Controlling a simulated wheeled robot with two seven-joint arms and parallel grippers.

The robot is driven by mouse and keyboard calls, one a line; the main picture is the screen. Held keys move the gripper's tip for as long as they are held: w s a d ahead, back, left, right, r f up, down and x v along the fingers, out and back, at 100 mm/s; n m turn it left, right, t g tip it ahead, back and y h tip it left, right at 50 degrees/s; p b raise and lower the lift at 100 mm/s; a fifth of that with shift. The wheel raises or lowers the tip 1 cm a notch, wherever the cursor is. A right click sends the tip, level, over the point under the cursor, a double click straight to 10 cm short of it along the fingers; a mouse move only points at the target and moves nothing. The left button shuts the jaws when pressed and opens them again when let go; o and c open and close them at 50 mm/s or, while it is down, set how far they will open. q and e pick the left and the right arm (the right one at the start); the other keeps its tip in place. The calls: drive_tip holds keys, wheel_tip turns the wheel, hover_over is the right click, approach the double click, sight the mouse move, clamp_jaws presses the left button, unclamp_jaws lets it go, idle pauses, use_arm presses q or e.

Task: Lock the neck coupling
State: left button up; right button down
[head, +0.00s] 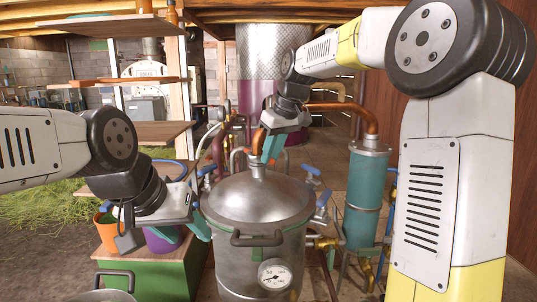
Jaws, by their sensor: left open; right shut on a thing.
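The steel still pot (222,262) stands in the middle, with its domed lid (262,197) on. A short steel neck (257,170) rises from the lid. A copper pipe (258,142) comes down to the neck, and its bend (345,107) runs right to the teal condenser (367,190). My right gripper (271,150) is shut on the copper pipe just above the neck. Its wrist hides the pipe's middle and part of the coupling, so I cannot tell whether the coupling is locked. My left gripper (188,232) is open and empty, left of the pot.
Blue clamp handles (312,170) stand around the lid's edge. An orange bucket (107,232) and a purple bucket (162,241) stand on a green-sided stand (165,278) at left.

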drive_tip(key=shift+w+d+r, duration=0.1)
drive_tip(key=shift+d, duration=0.1)
drive_tip(key=c, duration=1.3)
unclamp_jaws()
drive_tip(key=shift+c, duration=0.2)
drive_tip(key=v, duration=0.7)
drive_tip(key=shift+r, duration=0.3)
drive_tip(key=shift+s+d, duration=0.15)
drive_tip(key=shift+s, duration=0.1)
